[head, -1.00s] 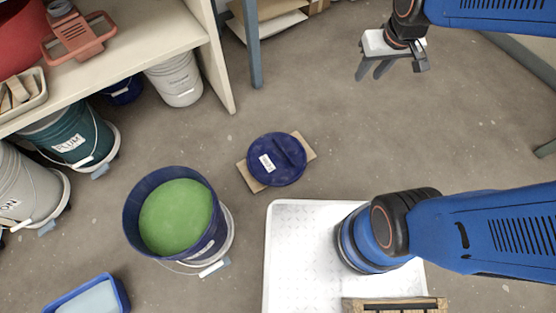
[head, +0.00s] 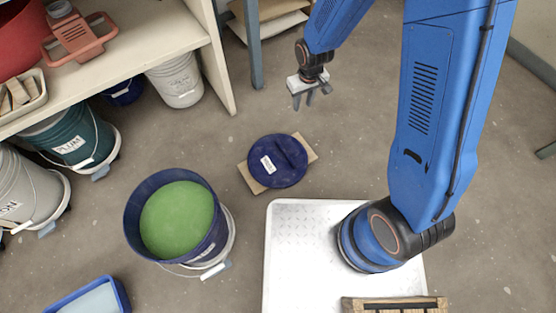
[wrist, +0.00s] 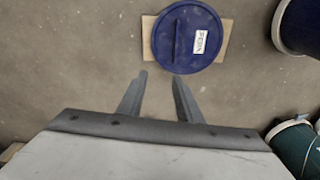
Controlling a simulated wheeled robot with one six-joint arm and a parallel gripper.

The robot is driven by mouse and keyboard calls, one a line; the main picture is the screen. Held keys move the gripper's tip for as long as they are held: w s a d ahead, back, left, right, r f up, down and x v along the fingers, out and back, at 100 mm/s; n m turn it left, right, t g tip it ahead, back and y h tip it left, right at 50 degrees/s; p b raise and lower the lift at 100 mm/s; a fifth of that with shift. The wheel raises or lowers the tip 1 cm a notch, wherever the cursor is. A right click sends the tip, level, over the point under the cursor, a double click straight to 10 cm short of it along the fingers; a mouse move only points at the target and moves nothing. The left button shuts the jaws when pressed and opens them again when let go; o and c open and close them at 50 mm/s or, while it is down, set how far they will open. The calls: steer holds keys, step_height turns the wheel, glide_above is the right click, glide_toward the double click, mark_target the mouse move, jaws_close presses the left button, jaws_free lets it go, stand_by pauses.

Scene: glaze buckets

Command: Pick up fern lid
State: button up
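The fern lid (head: 268,172) is a round dark blue lid with a raised bar handle and a white label. It lies flat on a small wooden board (head: 247,180) on the floor. In the wrist view the lid (wrist: 187,52) is at the top, and its label appears to read FERN. My gripper (head: 311,102) is above the floor, beyond the lid in the head view, apart from it. In the wrist view its two fingers (wrist: 158,97) stand apart with only floor between them.
An open blue bucket (head: 134,222) of green glaze stands left of the lid. A shelf unit (head: 190,35) with buckets beneath is at upper left. A blue tub (head: 118,292) is at lower left. Floor around the lid is mostly clear.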

steer(key=n+g, duration=0.1)
glide_above(286, 152)
step_height(286, 152, down, 16)
steer(key=r, duration=0.1)
steer(key=f, duration=1.2)
steer(key=shift+s+a+f, duration=0.1)
steer(key=shift+s+a, duration=0.05)
steer(key=shift+s, duration=0.05)
steer(key=shift+w+f, duration=0.15)
steer(key=shift+f, duration=2.6)
steer(key=shift+f, duration=0.25)
steer(key=shift+c, duration=0.3)
jaws_close()
